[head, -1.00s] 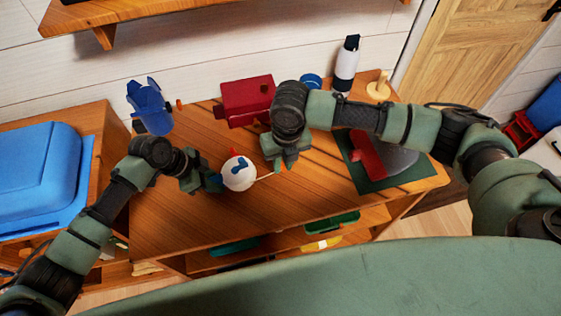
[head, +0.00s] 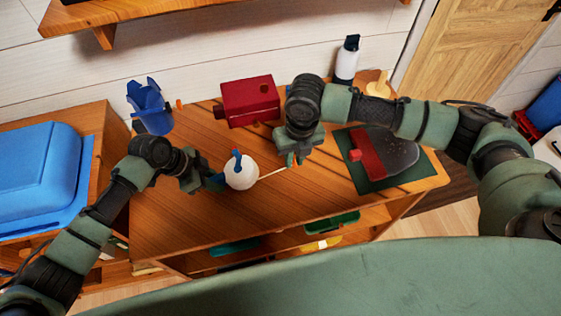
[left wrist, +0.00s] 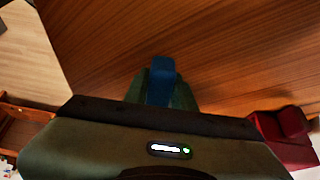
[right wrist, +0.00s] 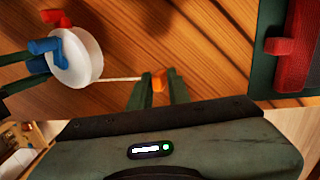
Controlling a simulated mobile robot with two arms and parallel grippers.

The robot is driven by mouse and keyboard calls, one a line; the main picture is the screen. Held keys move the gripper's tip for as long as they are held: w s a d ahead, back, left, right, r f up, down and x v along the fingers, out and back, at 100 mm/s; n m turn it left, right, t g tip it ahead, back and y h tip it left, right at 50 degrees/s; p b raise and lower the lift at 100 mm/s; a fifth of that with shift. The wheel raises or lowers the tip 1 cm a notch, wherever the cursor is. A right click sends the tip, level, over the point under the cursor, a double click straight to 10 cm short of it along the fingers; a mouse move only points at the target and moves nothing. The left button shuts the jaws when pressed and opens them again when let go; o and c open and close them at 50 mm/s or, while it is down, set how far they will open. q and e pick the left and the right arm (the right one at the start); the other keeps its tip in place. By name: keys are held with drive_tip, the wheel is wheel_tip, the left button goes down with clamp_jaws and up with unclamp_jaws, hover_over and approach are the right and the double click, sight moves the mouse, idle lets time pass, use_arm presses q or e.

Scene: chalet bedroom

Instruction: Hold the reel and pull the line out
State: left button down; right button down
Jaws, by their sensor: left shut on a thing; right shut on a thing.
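The reel is a white drum (head: 241,175) with a blue crank on its face, held above the table. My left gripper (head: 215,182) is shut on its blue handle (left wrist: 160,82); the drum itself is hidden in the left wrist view. In the right wrist view the drum (right wrist: 82,58) shows a red knob (right wrist: 55,18) on the crank. A thin pale line (head: 273,175) runs straight from the drum to my right gripper (head: 294,160). The right gripper is shut on the small orange tab (right wrist: 159,80) at the line's end.
A red box (head: 250,101) and a blue cup-like holder (head: 150,108) stand at the back of the wooden table (head: 180,225). A dark green mat (head: 368,181) with a red-handled tool lies on the right. A white bottle (head: 346,62) stands behind. The front of the tabletop is clear.

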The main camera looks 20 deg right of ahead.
drive_tip(key=c, duration=1.6)
unclamp_jaws()
drive_tip(key=shift+d, duration=0.2)
drive_tip(key=shift+o, duration=0.8)
drive_tip(key=shift+a, duration=0.15)
drive_tip(key=shift+s+r, duration=0.15)
drive_tip(key=shift+r, duration=2.9)
